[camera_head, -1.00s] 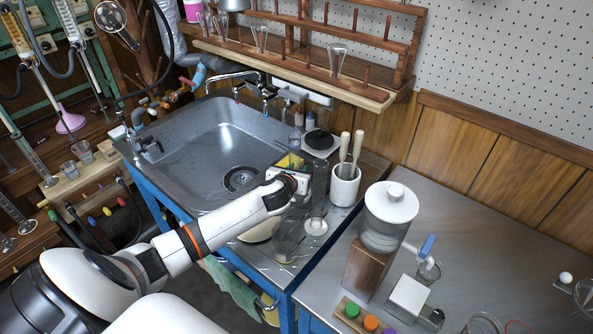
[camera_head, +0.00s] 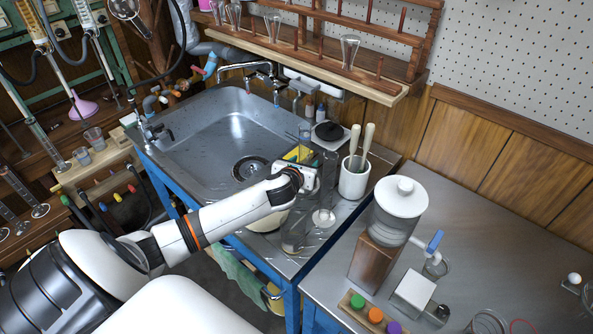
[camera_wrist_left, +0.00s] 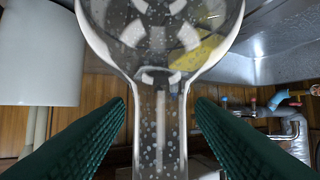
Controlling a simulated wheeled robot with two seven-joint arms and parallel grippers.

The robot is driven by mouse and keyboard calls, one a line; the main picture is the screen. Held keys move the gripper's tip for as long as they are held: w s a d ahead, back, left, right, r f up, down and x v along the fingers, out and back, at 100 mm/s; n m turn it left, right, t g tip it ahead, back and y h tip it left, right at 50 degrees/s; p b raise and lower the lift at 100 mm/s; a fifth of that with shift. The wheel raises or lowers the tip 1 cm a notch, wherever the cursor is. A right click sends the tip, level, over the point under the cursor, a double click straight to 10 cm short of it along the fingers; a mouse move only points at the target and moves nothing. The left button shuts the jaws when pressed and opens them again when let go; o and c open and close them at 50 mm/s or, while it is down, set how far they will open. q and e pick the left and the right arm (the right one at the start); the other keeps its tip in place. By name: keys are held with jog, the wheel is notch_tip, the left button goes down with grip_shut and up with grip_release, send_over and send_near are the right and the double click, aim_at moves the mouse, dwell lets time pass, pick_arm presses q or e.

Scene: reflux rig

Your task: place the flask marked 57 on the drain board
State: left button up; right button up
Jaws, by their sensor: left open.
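In the left wrist view a clear flask (camera_wrist_left: 160,25) with droplets on it has its neck between the two green fingers of my left gripper (camera_wrist_left: 160,108). The fingers are apart, with a gap on each side of the neck. My right gripper is out of view.
A white crock (camera_head: 354,180) with wooden handles stands close right of the gripper. The sink basin (camera_head: 215,135) is empty at left. A wooden peg rack (camera_head: 320,62) with glassware hangs behind. A white-lidded container (camera_head: 398,205) stands right.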

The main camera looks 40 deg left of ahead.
pick_arm(q)
jog(key=v, duration=0.9)
jog(key=shift+s, duration=0.3)
jog(key=shift+r, duration=0.15)
